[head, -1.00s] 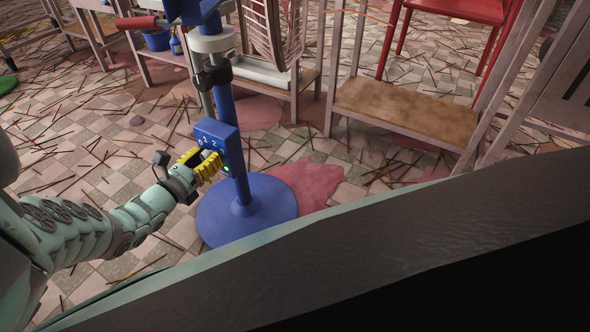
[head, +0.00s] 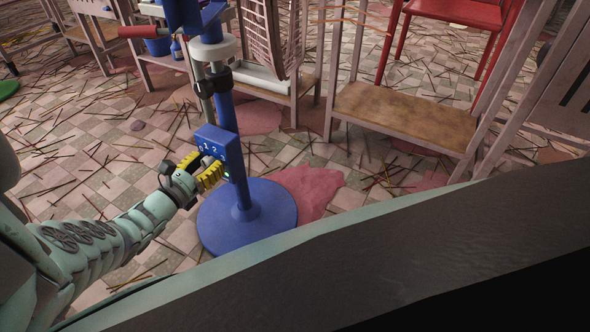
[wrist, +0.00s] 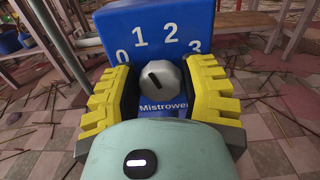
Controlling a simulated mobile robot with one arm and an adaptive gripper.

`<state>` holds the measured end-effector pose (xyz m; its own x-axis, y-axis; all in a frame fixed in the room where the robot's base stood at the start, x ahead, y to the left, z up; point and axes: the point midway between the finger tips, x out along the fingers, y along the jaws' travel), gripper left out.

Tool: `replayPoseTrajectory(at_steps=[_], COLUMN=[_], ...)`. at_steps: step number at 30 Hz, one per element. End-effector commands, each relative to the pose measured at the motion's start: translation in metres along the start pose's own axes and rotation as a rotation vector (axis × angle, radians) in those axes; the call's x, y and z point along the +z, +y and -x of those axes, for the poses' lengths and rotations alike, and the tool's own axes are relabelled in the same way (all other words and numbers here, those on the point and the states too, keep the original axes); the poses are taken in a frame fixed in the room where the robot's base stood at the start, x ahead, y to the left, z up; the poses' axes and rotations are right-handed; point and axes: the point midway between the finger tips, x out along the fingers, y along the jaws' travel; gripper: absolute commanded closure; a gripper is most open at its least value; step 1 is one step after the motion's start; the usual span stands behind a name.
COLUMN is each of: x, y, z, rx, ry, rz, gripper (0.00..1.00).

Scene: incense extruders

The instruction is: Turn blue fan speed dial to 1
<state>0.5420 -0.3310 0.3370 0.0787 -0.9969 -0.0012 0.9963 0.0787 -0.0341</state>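The blue control box (wrist: 158,24) bears the white numbers 0, 1, 2 and 3 in an arc. Its grey faceted dial (wrist: 168,77) sits below them, with a dark mark slanting to the upper left, roughly between the 0 and 1 directions. In the head view the box (head: 229,149) is on the blue fan's stand, and the dial is mostly hidden by the fingers. My gripper (wrist: 158,98) is open, with yellow ribbed fingers on either side of the dial. I cannot tell whether they touch it. The gripper (head: 199,171) also shows in the head view.
The fan's round blue base (head: 270,222) stands on the tiled floor below the box. A wooden bench (head: 405,112) stands behind at right, and a red chair (head: 455,10) at the back. Thin sticks litter the floor.

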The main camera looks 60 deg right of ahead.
Motion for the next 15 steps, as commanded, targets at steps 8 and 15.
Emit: replayPoseTrajectory(at_steps=[8,15], x=[0.0,0.0], y=[0.0,0.0001], z=[0.0001,0.0005], rx=[0.0,0.001], ry=[0.0,0.0], rz=[0.0,0.001], gripper=[0.31,0.31])
